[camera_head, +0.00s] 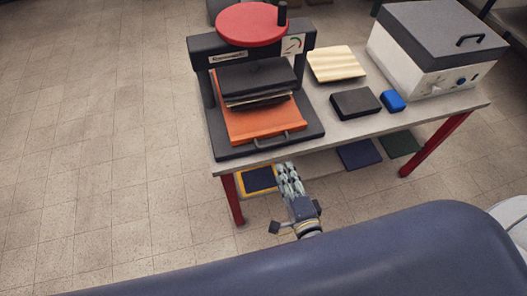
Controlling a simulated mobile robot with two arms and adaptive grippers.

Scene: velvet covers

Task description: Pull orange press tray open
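The orange press tray (250,126) lies on the dark base (232,152) of the press, with its front part showing. A dark stack (258,80) under the press's upper part covers the tray's back. A dark bar handle (280,141) runs along the tray's front edge. My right gripper (288,172) is below and in front of the handle, near the table's front edge, apart from the handle in the picture. Its fingers lie close together, and whether they are open or shut is unclear. No object shows in it. My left gripper is not in view.
The press has a red round top (251,23). On the table (325,130) are a wooden board (335,64), a black block (355,103), a blue block (393,101) and a white box with a dark lid (440,40). Coloured sheets lie on the lower shelf. Red legs (232,198) stand in front.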

